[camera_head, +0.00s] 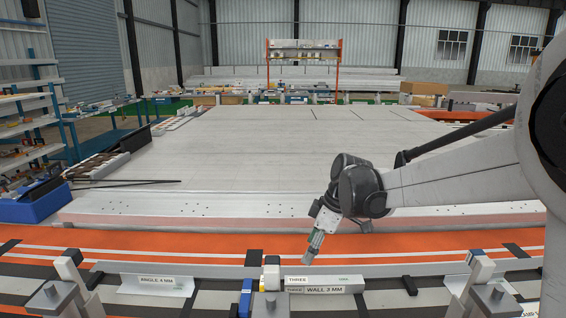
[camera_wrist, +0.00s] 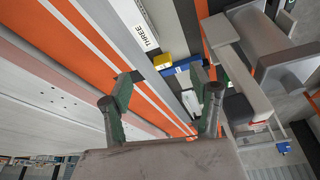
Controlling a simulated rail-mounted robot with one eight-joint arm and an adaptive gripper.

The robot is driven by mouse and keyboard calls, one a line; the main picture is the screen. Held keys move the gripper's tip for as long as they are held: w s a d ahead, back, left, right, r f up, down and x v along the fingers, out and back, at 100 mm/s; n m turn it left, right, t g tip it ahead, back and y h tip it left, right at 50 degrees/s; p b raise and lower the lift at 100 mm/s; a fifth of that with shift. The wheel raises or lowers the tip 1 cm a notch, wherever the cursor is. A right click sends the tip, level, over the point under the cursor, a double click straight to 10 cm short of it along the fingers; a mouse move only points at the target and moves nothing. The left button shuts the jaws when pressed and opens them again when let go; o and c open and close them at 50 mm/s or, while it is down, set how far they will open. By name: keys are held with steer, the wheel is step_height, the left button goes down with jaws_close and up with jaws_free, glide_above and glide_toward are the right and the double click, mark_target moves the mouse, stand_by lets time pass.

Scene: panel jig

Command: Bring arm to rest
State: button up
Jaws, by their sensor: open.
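My gripper (camera_head: 312,250) hangs at the end of my arm, tilted down over the orange strip (camera_head: 220,242) near the front jig rail. In the wrist view its two green-tipped fingers (camera_wrist: 165,88) stand apart with nothing between them. My arm reaches in from the right side of the head view, with its elbow and forearm above the large panel's right front part.
A large pale panel bed (camera_head: 260,150) fills the middle. Blue shelves (camera_head: 30,115) stand left.

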steer(key=s+d+r+m+t+h, duration=0.1)
steer(key=s+d+r+m+t, duration=0.2)
steer(key=s, duration=0.4)
steer(key=s+d+r+m+h, duration=0.1)
steer(key=s+d+r+m, duration=0.35)
steer(key=s, duration=0.35)
steer(key=s+d+f+m+t+h, duration=0.1)
steer(key=s+d+m, duration=0.1)
steer(key=s, duration=0.4)
steer(key=s+d+f+m+t, duration=0.2)
steer(key=s+d+m, duration=0.1)
steer(key=s+m, duration=0.2)
steer(key=shift+s+h, duration=0.4)
steer(key=shift+s, duration=0.45)
